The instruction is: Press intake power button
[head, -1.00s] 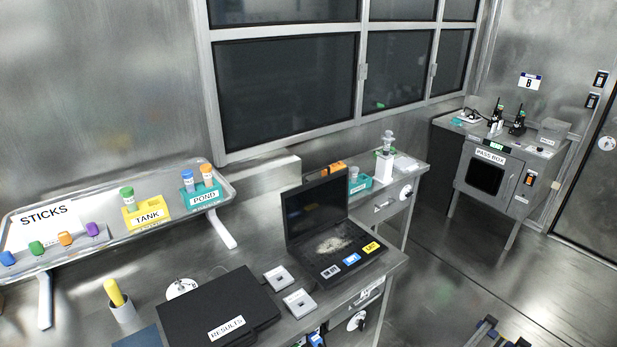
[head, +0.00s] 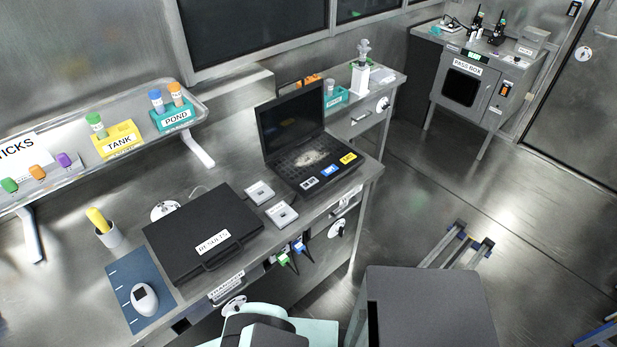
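I cannot pick out an intake power button by label or shape in the head view. An open black case like a laptop (head: 305,150) stands on the steel bench, with white, blue and yellow labels along its front edge; their text is too small to read surely. A steel cabinet labelled PASS BOX (head: 468,85) stands at the back right, with a dark window and a small panel with an orange mark (head: 504,89) on its front. My gripper is not in view, so its state is hidden.
A shut black RESULTS case (head: 203,232), two small square plates, a cup with a yellow object (head: 107,228) and a white mouse (head: 144,298) on a blue mat lie on the bench. A tray shelf holds TANK and POND racks. Open floor (head: 410,215) lies right of the bench.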

